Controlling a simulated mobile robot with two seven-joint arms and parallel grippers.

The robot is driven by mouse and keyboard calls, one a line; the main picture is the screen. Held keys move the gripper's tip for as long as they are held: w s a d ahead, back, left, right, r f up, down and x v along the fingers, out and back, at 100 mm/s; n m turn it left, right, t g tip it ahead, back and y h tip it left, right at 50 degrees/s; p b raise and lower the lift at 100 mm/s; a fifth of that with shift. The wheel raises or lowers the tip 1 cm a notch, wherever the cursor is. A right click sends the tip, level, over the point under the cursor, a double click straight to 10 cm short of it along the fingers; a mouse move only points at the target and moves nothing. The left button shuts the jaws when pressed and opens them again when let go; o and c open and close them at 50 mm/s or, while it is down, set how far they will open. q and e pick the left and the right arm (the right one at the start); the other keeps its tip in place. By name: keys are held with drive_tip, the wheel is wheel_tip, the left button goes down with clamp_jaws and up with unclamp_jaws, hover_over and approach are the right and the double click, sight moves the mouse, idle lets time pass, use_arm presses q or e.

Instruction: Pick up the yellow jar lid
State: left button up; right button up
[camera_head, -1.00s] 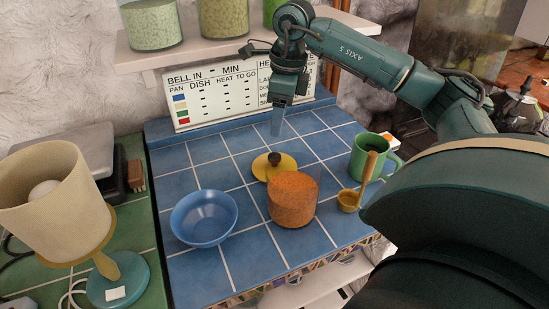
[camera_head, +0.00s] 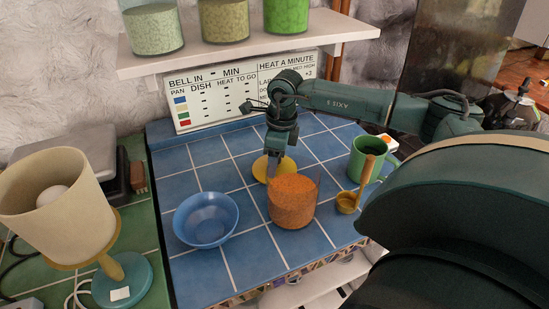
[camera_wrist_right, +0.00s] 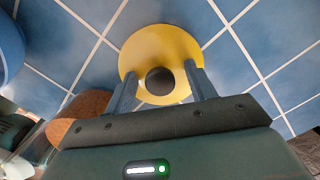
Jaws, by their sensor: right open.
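The yellow jar lid (camera_head: 260,169) lies on the blue tiled counter behind the jar of orange contents (camera_head: 292,202). In the right wrist view the lid (camera_wrist_right: 159,50) shows as a yellow disc with a dark round knob (camera_wrist_right: 160,81). My right gripper (camera_head: 273,172) is open over the lid. In the wrist view its two fingers (camera_wrist_right: 160,84) stand on either side of the knob, with a gap on both sides. In the head view the gripper hides the knob. My left gripper is in neither view.
A blue bowl (camera_head: 206,219) stands left of the jar. A green mug (camera_head: 366,160) and a yellow ladle (camera_head: 347,202) are at the right. A sign (camera_head: 225,92) and a shelf (camera_head: 250,48) with jars stand behind. A lamp (camera_head: 45,205) is at far left.

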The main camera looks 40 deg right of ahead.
drive_tip(key=c, duration=1.1)
drive_tip(key=shift+o, duration=0.2)
drive_tip(key=shift+r, duration=0.15)
